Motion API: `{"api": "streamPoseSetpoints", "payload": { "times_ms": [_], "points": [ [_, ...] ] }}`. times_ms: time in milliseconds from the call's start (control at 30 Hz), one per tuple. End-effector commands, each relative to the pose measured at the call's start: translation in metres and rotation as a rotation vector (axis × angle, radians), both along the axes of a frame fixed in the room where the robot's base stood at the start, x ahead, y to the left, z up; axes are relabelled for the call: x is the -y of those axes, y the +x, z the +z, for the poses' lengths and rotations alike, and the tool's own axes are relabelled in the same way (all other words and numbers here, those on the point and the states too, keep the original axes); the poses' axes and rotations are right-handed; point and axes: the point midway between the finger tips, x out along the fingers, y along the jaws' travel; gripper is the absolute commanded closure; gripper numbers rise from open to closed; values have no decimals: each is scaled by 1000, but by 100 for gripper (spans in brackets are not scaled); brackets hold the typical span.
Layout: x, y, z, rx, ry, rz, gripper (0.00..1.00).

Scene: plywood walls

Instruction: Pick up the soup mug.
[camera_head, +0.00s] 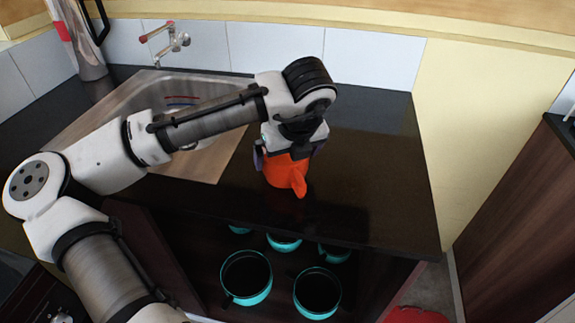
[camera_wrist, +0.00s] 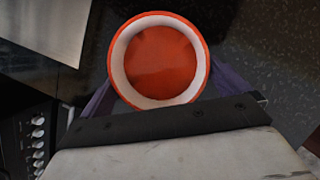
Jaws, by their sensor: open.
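The soup mug is an orange-red mug (camera_head: 285,173) on the black countertop, right of the sink. In the wrist view I look down into the mug (camera_wrist: 160,60), with its pale inner wall and red-orange bottom. My gripper (camera_head: 288,155) is directly above and around the mug in the head view. Its purple fingers stand on both sides of the mug in the wrist view (camera_wrist: 160,85). The jaws are open, and I cannot tell whether either finger touches the mug. A pointed orange part, perhaps the handle, sticks out toward the counter's front.
A metal sink (camera_head: 222,155) with a faucet (camera_head: 172,42) lies left of the mug. A tall metal jug (camera_head: 80,40) stands at the back left. Several teal-rimmed pots (camera_head: 247,277) sit on the shelf below. The counter (camera_head: 370,170) right of the mug is clear.

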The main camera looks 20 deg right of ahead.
Motion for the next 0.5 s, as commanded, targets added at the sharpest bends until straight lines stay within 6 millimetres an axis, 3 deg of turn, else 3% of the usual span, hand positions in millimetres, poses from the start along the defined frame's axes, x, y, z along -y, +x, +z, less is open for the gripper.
{"api": "streamPoseSetpoints", "payload": {
  "times_ms": [200, 433, 500],
  "points": [
    [0, 8, -23, 0, 0, 0, 0],
    [0, 9, -25, 1, -1, 0, 0],
    [0, 9, -25, 0, -1, 0, 7]
  ]
}}
